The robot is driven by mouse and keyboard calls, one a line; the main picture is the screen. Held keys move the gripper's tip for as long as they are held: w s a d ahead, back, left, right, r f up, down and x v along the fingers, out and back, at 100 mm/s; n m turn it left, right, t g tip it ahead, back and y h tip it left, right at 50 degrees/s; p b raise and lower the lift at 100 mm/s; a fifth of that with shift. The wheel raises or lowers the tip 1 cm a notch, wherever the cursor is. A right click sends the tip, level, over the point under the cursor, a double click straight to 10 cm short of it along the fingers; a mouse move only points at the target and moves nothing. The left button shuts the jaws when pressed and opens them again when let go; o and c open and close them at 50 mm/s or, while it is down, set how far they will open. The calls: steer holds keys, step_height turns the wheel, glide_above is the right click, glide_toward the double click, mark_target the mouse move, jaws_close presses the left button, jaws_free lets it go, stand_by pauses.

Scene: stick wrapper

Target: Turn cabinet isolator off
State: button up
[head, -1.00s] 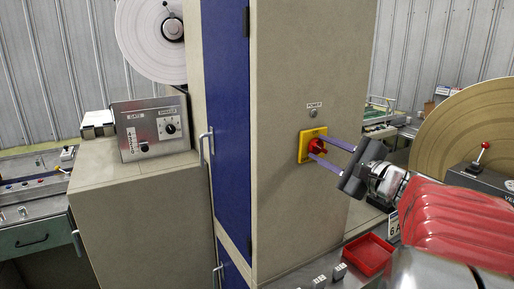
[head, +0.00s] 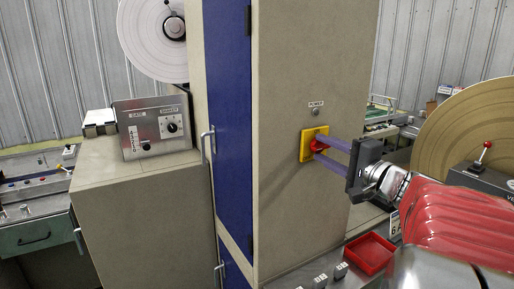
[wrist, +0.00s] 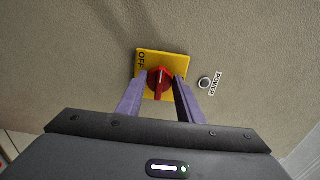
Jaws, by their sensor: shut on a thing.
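The cabinet isolator is a red rotary knob (head: 319,147) on a square yellow plate (head: 306,146), on the beige cabinet side. In the wrist view the knob (wrist: 160,84) stands roughly upright in the picture with a pale mark near its top. The word OFF reads sideways on the left of the yellow plate (wrist: 149,56). My gripper (head: 323,150) is shut on the knob, with one purple finger on each side of it. The fingertips partly hide the knob and plate edges.
A small round POWER lamp (head: 316,112) sits above the isolator. The blue cabinet door (head: 231,130) with its handle is to the left. A red tray (head: 370,252) lies below my arm, and a large tan disc (head: 465,118) stands at the right.

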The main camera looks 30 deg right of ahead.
steer(key=shift+a+f, duration=0.15)
steer(key=shift+f, duration=0.1)
steer(key=o, duration=0.7)
steer(key=shift+c, duration=0.2)
steer(key=o, duration=0.3)
steer(key=shift+r, duration=0.15)
steer(key=shift+o, duration=0.2)
steer(key=shift+s, duration=0.1)
steer(key=s, duration=1.3)
steer(key=shift+s+d, duration=0.3)
steer(key=shift+s, duration=0.05)
steer(key=shift+w, duration=0.1)
